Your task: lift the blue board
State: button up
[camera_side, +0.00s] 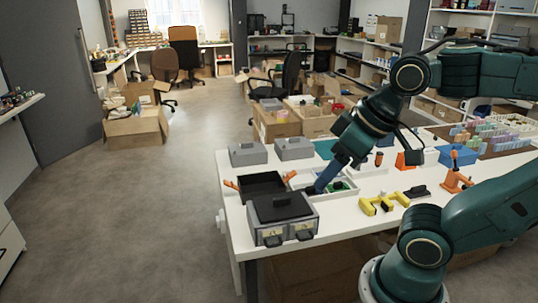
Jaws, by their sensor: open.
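My gripper (317,189) points down and to the left at a pale tray (353,192) on the white table (375,222). Its jaws are open, though the fingers are too small here to see the gap. A small green piece (339,185) lies in the tray just right of the fingertips. I cannot make out a clearly blue board; it may be hidden behind my gripper. A flat teal piece (323,149) lies farther back, partly behind my arm. Whether the fingers touch anything cannot be told.
A grey case with a black top (282,214) and an open black box (262,186) stand left of the gripper. Two grey cases (248,154) are behind. Yellow pieces (384,203), an orange stand (456,180) and a blue bin (459,156) are to the right.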

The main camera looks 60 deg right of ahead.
jog(key=shift+w, duration=0.1)
jog(key=w+d+r+m+g+h, duration=0.1)
jog(key=w+d+r+m+g, duration=0.2)
jog(key=w+d, duration=0.8)
jog(key=w+d+f+m, duration=0.2)
jog(key=w+d, duration=0.7)
jog(key=d, duration=0.4)
jog(key=s+d+f+m+g, duration=0.1)
jog(key=s+d+f, duration=0.1)
jog(key=d+f, duration=0.55)
jog(key=s+d+f+m+g+y, duration=0.15)
jog(key=d+f, duration=0.35)
jog(key=d, duration=0.6)
jog(key=s+d+f+m+h, duration=0.1)
jog(key=s+d+f+m, duration=0.1)
jog(key=d+f, duration=0.65)
jog(key=shift+n+y, duration=0.25)
jog(key=shift+w+d+f, duration=0.1)
jog(key=shift+d+f, duration=0.05)
jog(key=shift+f, duration=0.95)
jog(key=shift+d+f, duration=0.15)
jog(key=shift+f, duration=1)
jog(key=shift+w+d+f, duration=0.1)
jog(key=shift+d+f, duration=0.05)
jog(key=shift+f, duration=0.95)
jog(key=shift+f, duration=0.1)
